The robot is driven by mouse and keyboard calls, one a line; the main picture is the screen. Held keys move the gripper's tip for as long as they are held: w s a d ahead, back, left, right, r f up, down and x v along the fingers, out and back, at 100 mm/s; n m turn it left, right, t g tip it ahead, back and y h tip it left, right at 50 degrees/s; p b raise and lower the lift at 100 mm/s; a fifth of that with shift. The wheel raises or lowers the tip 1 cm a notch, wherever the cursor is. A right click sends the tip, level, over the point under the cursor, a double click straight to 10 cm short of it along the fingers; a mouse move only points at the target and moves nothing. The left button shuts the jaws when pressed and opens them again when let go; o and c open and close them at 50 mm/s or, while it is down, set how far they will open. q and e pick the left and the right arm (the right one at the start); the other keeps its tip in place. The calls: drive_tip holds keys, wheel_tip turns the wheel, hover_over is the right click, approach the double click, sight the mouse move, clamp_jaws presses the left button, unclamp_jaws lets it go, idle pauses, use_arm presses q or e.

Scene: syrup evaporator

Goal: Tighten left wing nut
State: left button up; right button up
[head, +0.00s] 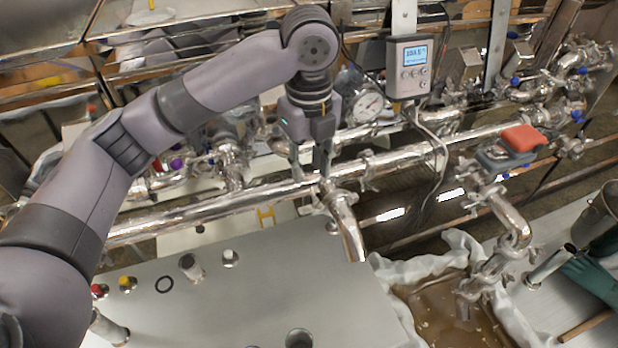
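My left gripper (312,172) points down from the arm that comes in from the left. Its fingertips are at a shiny pipe joint with a clamp (326,190), where a bent steel pipe (347,228) leaves the long horizontal pipe. The left wing nut is not clearly seen; the fingers and clamp overlap there. I cannot tell whether the fingers touch it or how far they are apart. Another clamp (369,168) sits on the horizontal pipe to the right of the gripper. My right gripper is not in view.
A round dial gauge (369,104) and a grey display box (409,68) with a hanging cable stand close to the right of the gripper. A grey metal top (240,300) lies below with small fittings on it. A brown liquid basin (455,310) is at bottom right.

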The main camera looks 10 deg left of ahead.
use_arm(q)
wheel_tip(320, 180, up, 7)
idle(0.3)
drive_tip(key=shift+f, duration=0.1)
